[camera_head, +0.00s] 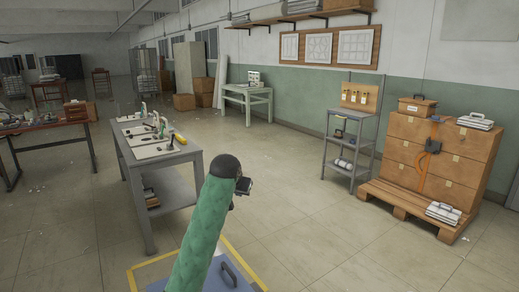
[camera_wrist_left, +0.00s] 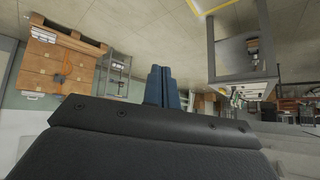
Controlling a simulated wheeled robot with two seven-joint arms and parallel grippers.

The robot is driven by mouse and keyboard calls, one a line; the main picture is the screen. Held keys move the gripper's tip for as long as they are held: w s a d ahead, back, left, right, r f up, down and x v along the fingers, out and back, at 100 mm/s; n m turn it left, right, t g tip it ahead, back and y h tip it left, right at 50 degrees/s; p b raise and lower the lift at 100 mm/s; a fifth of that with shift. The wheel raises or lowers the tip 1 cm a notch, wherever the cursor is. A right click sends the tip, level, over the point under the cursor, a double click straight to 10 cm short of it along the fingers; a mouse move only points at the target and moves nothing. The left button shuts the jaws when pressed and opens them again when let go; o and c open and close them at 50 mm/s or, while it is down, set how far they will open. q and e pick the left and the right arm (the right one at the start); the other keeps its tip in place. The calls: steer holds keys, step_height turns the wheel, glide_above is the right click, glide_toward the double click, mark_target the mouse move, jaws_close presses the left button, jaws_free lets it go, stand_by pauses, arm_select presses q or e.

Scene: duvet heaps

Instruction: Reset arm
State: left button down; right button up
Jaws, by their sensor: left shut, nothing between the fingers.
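My left arm (camera_head: 203,225), in a green quilted sleeve, rises from the bottom middle of the head view and leans right to a black rounded joint. A small dark part (camera_head: 243,187) shows just past that joint; no fingers can be made out there. In the left wrist view the two blue fingers of my left gripper (camera_wrist_left: 163,70) lie side by side, shut, with nothing between them. They are in free air, apart from the furniture. That view looks upside down. My right gripper is in neither view.
A grey workbench (camera_head: 190,154) with tools stands left of my arm. A grey shelf cart (camera_head: 340,147) and stacked cartons (camera_head: 465,160) on a wooden pallet (camera_head: 402,209) stand to the right. Open concrete floor (camera_head: 285,170) lies between. Yellow floor tape (camera_head: 242,258) shows near my base.

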arm_select(q)
steer(key=s+a+f+g, duration=0.2)
steer(key=s+f, duration=0.9)
steer(key=s, duration=0.9)
steer(key=s+a+f+n+g, duration=0.1)
steer(key=s+a+f+g, duration=0.1)
steer(key=s+f, duration=1)
steer(key=s+a+f+g, duration=0.2)
steer(key=s+f, duration=1)
steer(key=s, duration=1.7)
steer(key=shift+a+f+g, duration=0.25)
steer(key=shift+a+g, duration=0.05)
steer(key=shift+a, duration=0.95)
